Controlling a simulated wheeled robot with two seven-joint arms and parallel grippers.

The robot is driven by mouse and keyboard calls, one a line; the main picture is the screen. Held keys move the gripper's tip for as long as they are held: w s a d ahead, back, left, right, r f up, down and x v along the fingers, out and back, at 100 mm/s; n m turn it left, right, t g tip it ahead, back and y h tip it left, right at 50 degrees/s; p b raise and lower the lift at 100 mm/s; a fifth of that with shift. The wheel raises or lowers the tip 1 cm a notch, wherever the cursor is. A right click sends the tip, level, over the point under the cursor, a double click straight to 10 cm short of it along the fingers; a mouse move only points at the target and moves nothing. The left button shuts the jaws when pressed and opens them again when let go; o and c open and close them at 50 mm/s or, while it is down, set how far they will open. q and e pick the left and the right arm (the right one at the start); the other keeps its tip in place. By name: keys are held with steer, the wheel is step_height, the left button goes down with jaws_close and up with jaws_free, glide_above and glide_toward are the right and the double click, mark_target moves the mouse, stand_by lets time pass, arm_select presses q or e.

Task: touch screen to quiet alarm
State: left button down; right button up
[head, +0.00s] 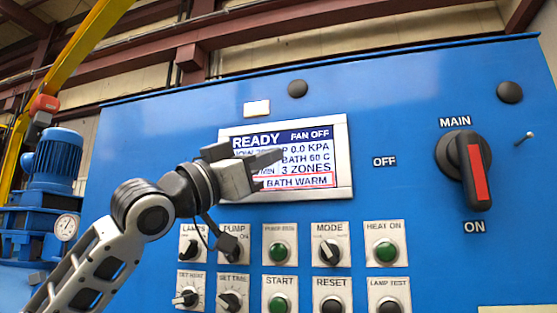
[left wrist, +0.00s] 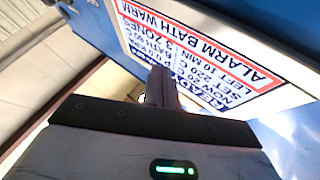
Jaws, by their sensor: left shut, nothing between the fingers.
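The screen (head: 318,165) is a lit white panel in a pale frame on the blue cabinet. It reads READY and FAN OFF on a dark blue band, with a red-boxed line below. In the left wrist view the screen (left wrist: 205,50) appears upside down and the red line reads ALARM BATH WARM. My left gripper (head: 270,166) is shut and empty in front of the screen's left part, hiding some text. Its fingers (left wrist: 163,88) also show at the screen's edge in the left wrist view. I cannot tell whether they touch it. My right gripper is out of view.
Below the screen are rows of knobs and green buttons, including START (head: 278,301) and RESET (head: 331,303). A red-and-black MAIN switch (head: 470,170) is at the right. A blue motor (head: 58,160) and a gauge (head: 66,227) stand at the left.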

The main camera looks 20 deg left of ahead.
arm_select(q)
steer(key=shift+w+r+p, duration=0.1)
steer(key=shift+w+p, duration=0.25)
steer(key=shift+p, duration=0.15)
steer(key=shift+w, duration=0.1)
steer(key=shift+w, duration=0.25)
stand_by(0.7)
steer(key=shift+s, duration=0.1)
steer(key=shift+s+b, duration=0.3)
steer(key=shift+s, duration=0.3)
